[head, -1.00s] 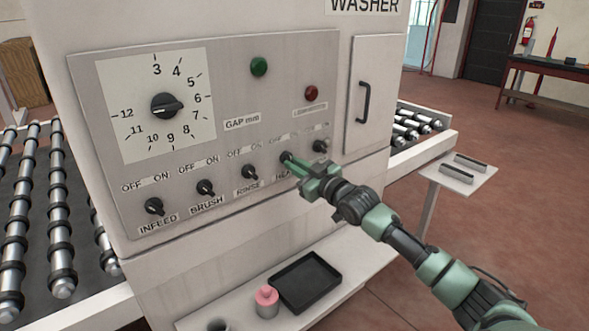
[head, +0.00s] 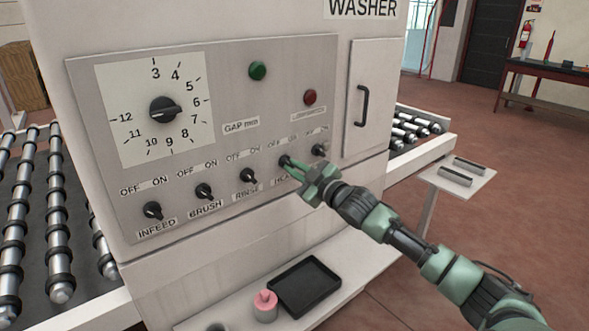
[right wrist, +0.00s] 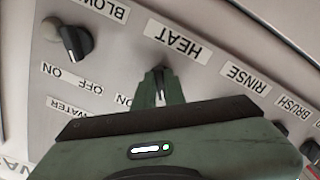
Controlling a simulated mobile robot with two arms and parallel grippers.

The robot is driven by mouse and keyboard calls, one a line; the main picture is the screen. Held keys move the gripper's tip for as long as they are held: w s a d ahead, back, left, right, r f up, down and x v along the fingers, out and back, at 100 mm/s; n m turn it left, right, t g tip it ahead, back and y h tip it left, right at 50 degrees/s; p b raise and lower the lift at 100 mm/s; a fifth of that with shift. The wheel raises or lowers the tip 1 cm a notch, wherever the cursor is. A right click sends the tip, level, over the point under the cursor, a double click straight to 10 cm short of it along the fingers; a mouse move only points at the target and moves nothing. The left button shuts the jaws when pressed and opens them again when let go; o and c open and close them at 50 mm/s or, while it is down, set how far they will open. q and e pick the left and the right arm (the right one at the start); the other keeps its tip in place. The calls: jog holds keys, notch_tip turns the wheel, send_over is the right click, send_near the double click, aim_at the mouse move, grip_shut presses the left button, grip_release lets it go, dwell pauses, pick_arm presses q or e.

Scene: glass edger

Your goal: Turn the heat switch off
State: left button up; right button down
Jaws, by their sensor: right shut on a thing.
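The heat switch (head: 284,161) is a small black rotary knob in the lower row of the washer's control panel, between the rinse knob and the last knob on the right. My right gripper (head: 292,163) is at this knob, its green fingers closed on it. In the right wrist view the heat switch (right wrist: 159,72) shows between the fingertips, right beside the HEAT label (right wrist: 178,48). Most of the knob is hidden by the fingers, so its pointing direction is hard to tell. My left gripper is in neither view.
Neighbouring knobs are close: the rinse knob (head: 247,175) to the left and the blower knob (head: 319,150) to the right. The blower knob also shows in the wrist view (right wrist: 76,42). Below, a shelf holds a black tray (head: 305,287) and a pink-topped container (head: 265,305).

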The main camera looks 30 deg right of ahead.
jog(key=c, duration=1.5)
grip_release()
jog(key=shift+s+d+b, duration=0.15)
jog(key=shift+s+b, duration=0.45)
jog(key=shift+s, duration=1.35)
jog(key=shift+s+d+b, duration=0.15)
jog(key=shift+s+b, duration=0.4)
jog(key=shift+s, duration=1.4)
